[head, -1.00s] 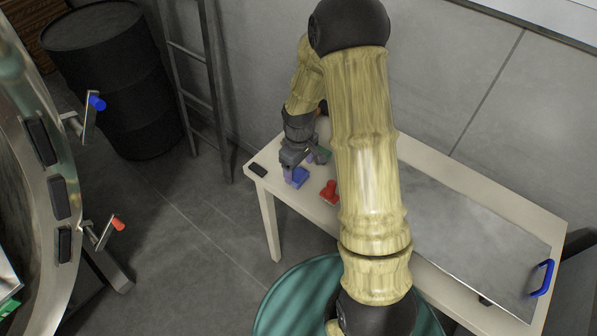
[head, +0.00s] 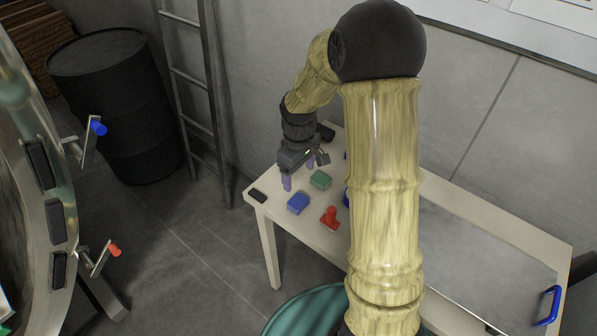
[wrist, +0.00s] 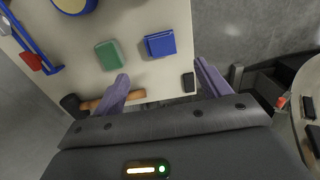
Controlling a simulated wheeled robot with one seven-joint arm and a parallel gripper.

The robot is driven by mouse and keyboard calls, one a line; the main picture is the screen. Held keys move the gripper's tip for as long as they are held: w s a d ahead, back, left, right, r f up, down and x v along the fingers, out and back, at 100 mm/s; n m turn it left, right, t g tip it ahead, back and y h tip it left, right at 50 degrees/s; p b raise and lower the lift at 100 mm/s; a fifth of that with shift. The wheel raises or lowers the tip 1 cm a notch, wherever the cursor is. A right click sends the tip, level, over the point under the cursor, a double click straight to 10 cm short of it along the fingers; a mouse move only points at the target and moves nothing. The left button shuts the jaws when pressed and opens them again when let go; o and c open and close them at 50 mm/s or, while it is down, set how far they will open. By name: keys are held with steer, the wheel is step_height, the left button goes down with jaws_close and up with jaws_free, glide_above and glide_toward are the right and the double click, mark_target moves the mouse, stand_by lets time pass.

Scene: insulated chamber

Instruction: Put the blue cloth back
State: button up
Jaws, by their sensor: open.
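The blue cloth (head: 298,202) is a small folded block lying flat on the pale table, between the green block and the black item at the table's left end. It also shows in the wrist view (wrist: 159,43), just beyond the space between my fingers. My gripper (head: 299,173) is open and empty, its purple fingers spread above the table, apart from the cloth. In the wrist view the two fingers (wrist: 161,71) stand to the left and right of the cloth's line.
A green block (head: 320,180) and a red object (head: 331,217) lie close to the cloth. A small black item (head: 257,195) is at the table's left corner. A metal plate with a blue handle (head: 549,305) covers the right side. A dark barrel (head: 118,95) and ladder stand behind left.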

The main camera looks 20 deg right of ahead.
steer(key=shift+s, duration=0.1)
steer(key=s+r+m+t, duration=0.1)
steer(key=s+r+m, duration=0.1)
steer(key=s, duration=0.5)
steer(key=s+r+m+t, duration=0.1)
steer(key=s+r+m, duration=0.2)
steer(key=s+m, duration=0.2)
steer(key=shift+s+r+t, duration=0.2)
steer(key=shift+s+t, duration=0.1)
steer(key=shift+s, duration=0.85)
